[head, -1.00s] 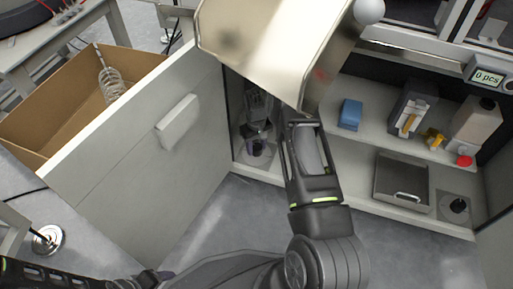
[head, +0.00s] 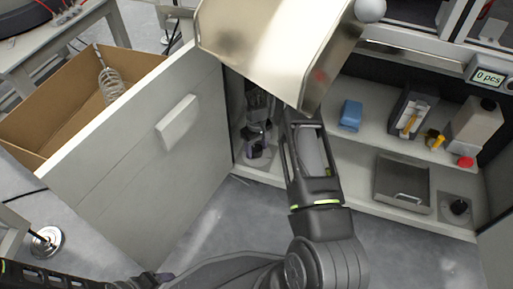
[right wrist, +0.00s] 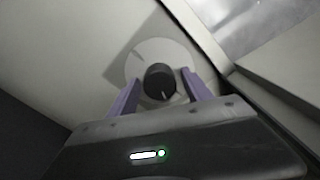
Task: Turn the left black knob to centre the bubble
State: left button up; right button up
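The left black knob (right wrist: 160,81) stands on a pale round plate (right wrist: 143,60) in the right wrist view. A light line marks its face. My right gripper (right wrist: 162,84) is open, with one purple finger on each side of the knob and visible gaps between. I cannot tell how deep the tips reach. In the head view the right gripper (head: 257,138) is inside the cabinet, at the left knob, which it largely hides. My left gripper (head: 160,277) is low at the left, its fingers unclear. No bubble can be made out.
The open cabinet door (head: 140,150) stands left of my right arm. A second black knob (head: 459,206), a grey tray (head: 402,183) and a blue block (head: 350,115) are to the right.

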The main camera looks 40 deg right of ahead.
aim_at(257, 148)
jog(key=shift+o, duration=0.5)
jog(key=shift+r, duration=0.15)
jog(key=shift+r, duration=0.25)
notch_tip(257, 148, up, 7)
jog(key=p, duration=0.3)
